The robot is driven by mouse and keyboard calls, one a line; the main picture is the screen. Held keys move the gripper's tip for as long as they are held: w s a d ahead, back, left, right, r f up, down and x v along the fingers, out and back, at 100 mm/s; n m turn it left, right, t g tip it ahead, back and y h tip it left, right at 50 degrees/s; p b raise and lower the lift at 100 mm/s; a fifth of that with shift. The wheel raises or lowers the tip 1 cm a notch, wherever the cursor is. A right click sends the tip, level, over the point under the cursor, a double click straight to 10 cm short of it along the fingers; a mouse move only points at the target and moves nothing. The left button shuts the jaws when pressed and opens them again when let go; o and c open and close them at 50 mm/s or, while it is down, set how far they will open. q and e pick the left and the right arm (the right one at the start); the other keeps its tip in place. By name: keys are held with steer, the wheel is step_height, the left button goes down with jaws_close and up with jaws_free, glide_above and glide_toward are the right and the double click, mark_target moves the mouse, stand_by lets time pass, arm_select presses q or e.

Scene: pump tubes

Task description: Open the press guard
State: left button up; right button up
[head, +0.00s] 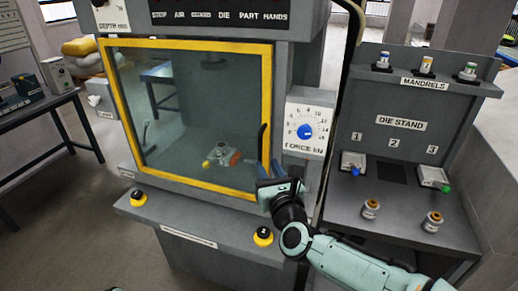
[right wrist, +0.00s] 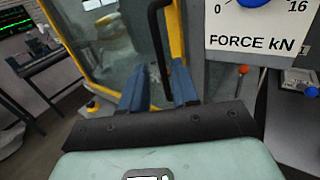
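The press guard (head: 186,190) is a clear panel in a yellow frame on the front of the grey press, and it looks shut. Its black upright handle (head: 262,143) is at the right side of the frame; it also shows in the right wrist view (right wrist: 156,35). My right gripper (head: 270,168) is at the handle's lower end. Its two blue fingers (right wrist: 158,88) are apart, and the handle's lower part shows between them in the right wrist view. I cannot tell whether they touch it. My left gripper is not in view.
A force dial (head: 306,130) with a blue knob is just right of the handle. Two yellow-ringed black buttons (head: 263,237) (head: 138,198) sit on the press's front ledge. A die stand (head: 400,124) stands at right. A table (head: 35,120) is at left, with open floor before it.

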mark_target(261, 154)
steer(key=p+x, duration=0.2)
steer(key=x, duration=0.5)
steer(key=shift+w+a, duration=0.1)
steer(key=shift+w, duration=0.2)
jaws_close()
